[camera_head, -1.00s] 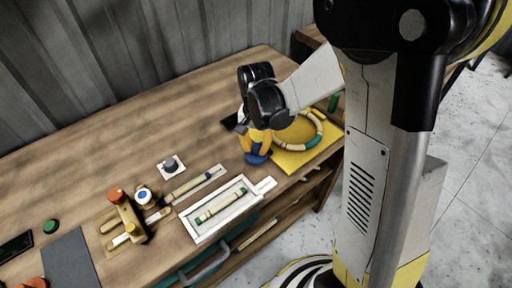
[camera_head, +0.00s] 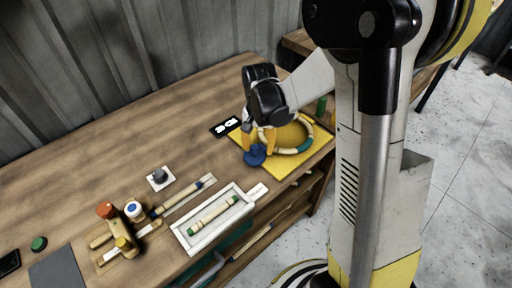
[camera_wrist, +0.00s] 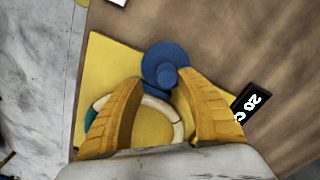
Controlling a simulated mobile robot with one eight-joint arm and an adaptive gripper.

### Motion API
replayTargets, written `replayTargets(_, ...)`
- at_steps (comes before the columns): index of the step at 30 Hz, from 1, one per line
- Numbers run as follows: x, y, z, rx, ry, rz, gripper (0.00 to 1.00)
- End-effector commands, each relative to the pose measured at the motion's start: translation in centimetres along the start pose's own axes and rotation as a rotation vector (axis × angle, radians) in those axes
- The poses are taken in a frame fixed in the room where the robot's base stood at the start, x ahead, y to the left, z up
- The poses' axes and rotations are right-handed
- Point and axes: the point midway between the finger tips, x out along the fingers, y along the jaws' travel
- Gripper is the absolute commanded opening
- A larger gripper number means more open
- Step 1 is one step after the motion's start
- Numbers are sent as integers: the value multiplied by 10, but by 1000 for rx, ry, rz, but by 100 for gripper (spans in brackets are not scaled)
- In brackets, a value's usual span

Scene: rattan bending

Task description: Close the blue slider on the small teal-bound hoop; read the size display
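The hoop (camera_head: 305,126), pale with teal and dark bands, lies on a yellow mat (camera_head: 282,168). In the wrist view its front part (camera_wrist: 153,102) shows between my fingers. The blue slider (camera_head: 254,156) is a round disc with a raised knob, at the mat's left edge; it also shows in the wrist view (camera_wrist: 166,62). My gripper (camera_head: 259,148) is just above it, orange fingers apart, with the knob by the fingertips (camera_wrist: 163,82). Whether slider and hoop touch is hidden. The black size display (camera_head: 226,126) shows white characters; its rotated text (camera_wrist: 254,102) looks like "20" plus a partly hidden character.
A white tray (camera_head: 187,242) holding a pale rod stands at the front. The back of the wooden table is clear.

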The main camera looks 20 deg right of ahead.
Motion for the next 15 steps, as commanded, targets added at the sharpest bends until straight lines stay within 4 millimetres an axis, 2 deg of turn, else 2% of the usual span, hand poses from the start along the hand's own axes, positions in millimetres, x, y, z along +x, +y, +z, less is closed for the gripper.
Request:
replayTargets(8,-4,-2,1,-2,-1,-2,44)
replayTargets(11,-17,-2,1,-2,-1,-3,44)
replayTargets(15,-46,-1,1,-1,-1,-2,44)
